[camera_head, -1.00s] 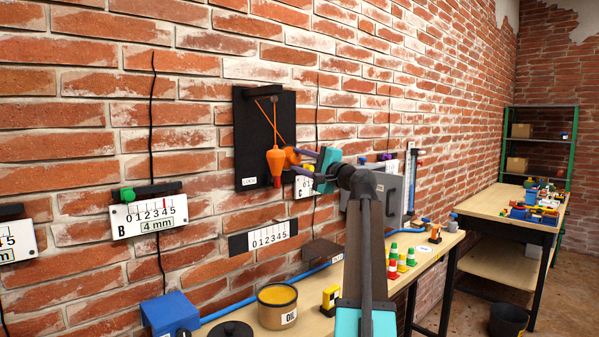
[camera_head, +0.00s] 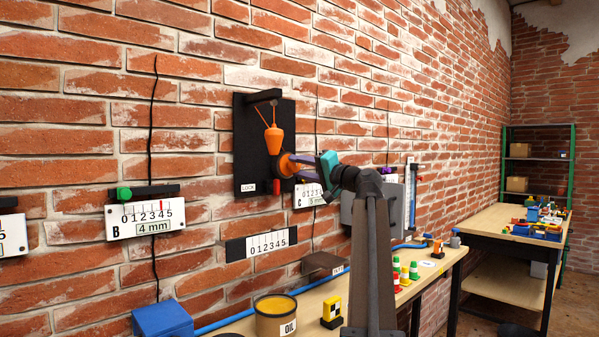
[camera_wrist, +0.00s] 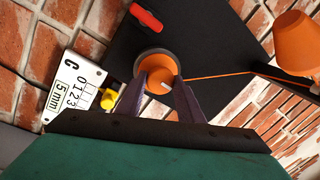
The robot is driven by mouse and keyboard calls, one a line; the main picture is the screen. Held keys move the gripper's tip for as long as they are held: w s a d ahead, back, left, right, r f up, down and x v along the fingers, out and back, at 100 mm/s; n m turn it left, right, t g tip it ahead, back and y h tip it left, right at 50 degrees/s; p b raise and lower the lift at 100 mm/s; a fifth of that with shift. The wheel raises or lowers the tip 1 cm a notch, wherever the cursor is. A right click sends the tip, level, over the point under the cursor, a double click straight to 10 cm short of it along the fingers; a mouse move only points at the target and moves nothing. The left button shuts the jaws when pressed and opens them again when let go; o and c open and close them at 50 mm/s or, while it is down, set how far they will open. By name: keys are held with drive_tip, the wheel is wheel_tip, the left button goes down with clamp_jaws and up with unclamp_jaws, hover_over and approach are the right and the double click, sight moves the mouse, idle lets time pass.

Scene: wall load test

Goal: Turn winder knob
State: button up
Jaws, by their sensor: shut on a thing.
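An orange plumb bob (camera_head: 273,139) hangs on orange cord from the bracket (camera_head: 263,96) at the board's top. In the wrist view the bob (camera_wrist: 296,45) is at the upper right. A red lever (camera_head: 277,187) is below the knob, near the "LOCK" label (camera_head: 249,188).
A scale plate (camera_head: 268,243) is on the wall below the board. Plate B (camera_head: 146,219) reads 4 mm; plate C (camera_wrist: 72,88) reads 5 mm. A grey box (camera_head: 370,212) is right of my gripper.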

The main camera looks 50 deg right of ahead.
drive_tip(key=shift+r, duration=0.1)
drive_tip(key=o, duration=1)
drive_tip(key=shift+s+f, duration=0.3)
drive_tip(key=shift+s, duration=2)
drive_tip(key=shift+s+f, duration=0.35)
drive_tip(key=shift+s, duration=1.95)
drive_tip(key=shift+s+f, duration=0.3)
drive_tip(key=shift+s, duration=2)
drive_tip(key=shift+r+p, duration=0.2)
drive_tip(key=shift+p, duration=0.15)
